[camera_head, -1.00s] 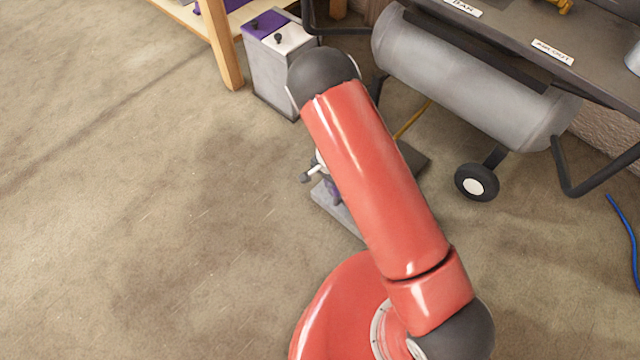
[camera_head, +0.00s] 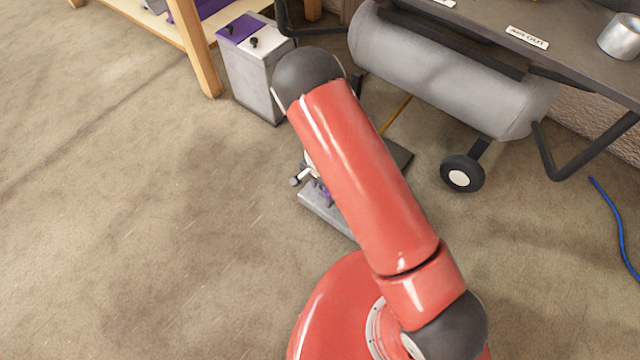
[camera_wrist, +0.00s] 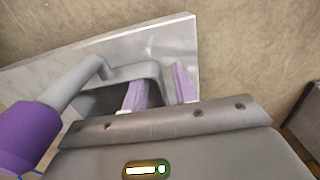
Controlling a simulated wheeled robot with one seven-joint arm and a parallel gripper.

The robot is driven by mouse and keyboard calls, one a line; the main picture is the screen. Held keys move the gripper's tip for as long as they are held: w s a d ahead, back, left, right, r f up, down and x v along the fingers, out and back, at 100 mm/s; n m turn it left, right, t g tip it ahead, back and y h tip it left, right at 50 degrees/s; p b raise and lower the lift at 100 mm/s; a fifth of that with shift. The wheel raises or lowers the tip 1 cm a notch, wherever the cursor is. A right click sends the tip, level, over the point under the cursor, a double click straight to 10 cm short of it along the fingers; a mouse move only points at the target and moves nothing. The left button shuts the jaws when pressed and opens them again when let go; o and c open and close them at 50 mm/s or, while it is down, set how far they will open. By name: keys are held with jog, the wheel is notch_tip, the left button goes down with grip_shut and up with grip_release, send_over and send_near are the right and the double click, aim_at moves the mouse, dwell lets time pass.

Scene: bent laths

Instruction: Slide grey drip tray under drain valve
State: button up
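The light grey tray (camera_head: 326,214) lies on the floor, left of the compressor's tank, partly hidden by my red arm. My gripper (camera_wrist: 158,88) has two purple fingers standing apart. One finger is inside the loop and the other is to its right, with the loop's side between them. A small gap seems to show beside the right finger. The gripper also shows near the tray in the head view (camera_head: 322,190). I cannot make out the drain valve.
The grey compressor tank (camera_head: 445,68) stands on a dark wheel (camera_head: 461,174). A dark plate (camera_head: 399,153) lies near it, beside a yellow strip (camera_head: 396,115). A grey and purple box (camera_head: 252,75) stands behind. A blue hose (camera_head: 612,222) lies right. The left floor is clear.

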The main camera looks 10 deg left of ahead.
jog(key=shift+r, duration=0.1)
notch_tip(320, 180, up, 8)
jog(key=shift+f+p, duration=0.2)
jog(key=shift+p, duration=0.8)
jog(key=s+d+r+n+t+y+p, duration=0.15)
jog(key=d+r, duration=0.25)
jog(key=r, duration=1.2)
jog(key=d+r+n+y+p, duration=0.1)
jog(key=d+r+p, duration=0.3)
jog(key=r, duration=1.3)
jog(key=s+d+r+n+t+h+p, duration=0.2)
jog(key=s+d+r+n+t+p, duration=0.1)
jog(key=s+d+r, duration=1.1)
notch_tip(320, 180, up, 3)
jog(key=s+t, duration=0.1)
jog(key=s, duration=0.1)
jog(key=shift+s+r+p, duration=0.2)
jog(key=shift+s+p, duration=0.1)
jog(key=shift+s, duration=0.1)
